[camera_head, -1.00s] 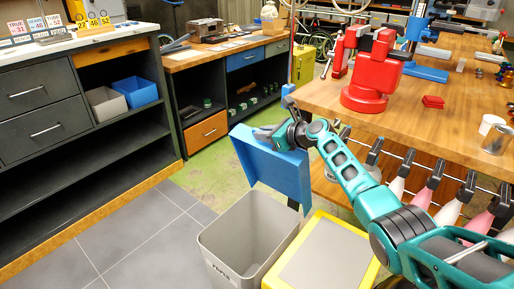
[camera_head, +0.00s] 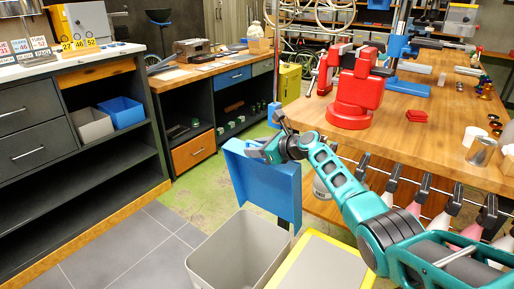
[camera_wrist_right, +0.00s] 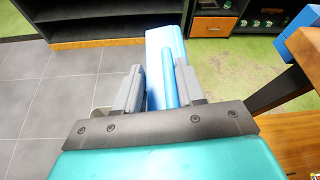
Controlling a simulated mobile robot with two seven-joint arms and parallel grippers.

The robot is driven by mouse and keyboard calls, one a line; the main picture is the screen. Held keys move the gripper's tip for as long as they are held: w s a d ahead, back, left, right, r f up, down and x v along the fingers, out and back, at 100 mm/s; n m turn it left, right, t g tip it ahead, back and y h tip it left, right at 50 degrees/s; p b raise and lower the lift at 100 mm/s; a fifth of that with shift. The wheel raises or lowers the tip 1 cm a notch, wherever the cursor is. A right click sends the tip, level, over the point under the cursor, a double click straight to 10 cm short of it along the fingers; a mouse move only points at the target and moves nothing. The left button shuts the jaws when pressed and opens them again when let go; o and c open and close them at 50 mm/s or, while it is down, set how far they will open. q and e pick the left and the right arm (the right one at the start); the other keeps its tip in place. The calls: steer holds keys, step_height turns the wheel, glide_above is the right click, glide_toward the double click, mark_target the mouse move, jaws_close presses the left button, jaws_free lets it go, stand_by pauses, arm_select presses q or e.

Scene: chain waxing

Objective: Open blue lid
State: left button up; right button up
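The blue lid (camera_head: 262,190) stands raised and steeply upright at the back of a grey bin (camera_head: 222,262), whose top is uncovered. My right gripper (camera_head: 268,150) is at the lid's upper edge. In the right wrist view the gripper's fingers (camera_wrist_right: 160,90) are apart, on either side of a blue bar on the lid (camera_wrist_right: 160,45). My left gripper is not in view.
A yellow-rimmed bin with a grey top (camera_head: 325,268) stands right of the grey bin. A wooden workbench (camera_head: 400,135) with a red vise (camera_head: 355,95) is on the right, bottles hanging below it. Dark shelves (camera_head: 95,185) stand left. Tiled floor (camera_head: 125,250) is clear.

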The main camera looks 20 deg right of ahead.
steer(key=shift+r, duration=0.1)
steer(key=shift+s+d+r+p, duration=0.25)
steer(key=shift+s+p, duration=0.2)
steer(key=p+v, duration=0.3)
steer(key=v, duration=0.8)
steer(key=shift+s+d, duration=0.2)
steer(key=shift+s, duration=0.15)
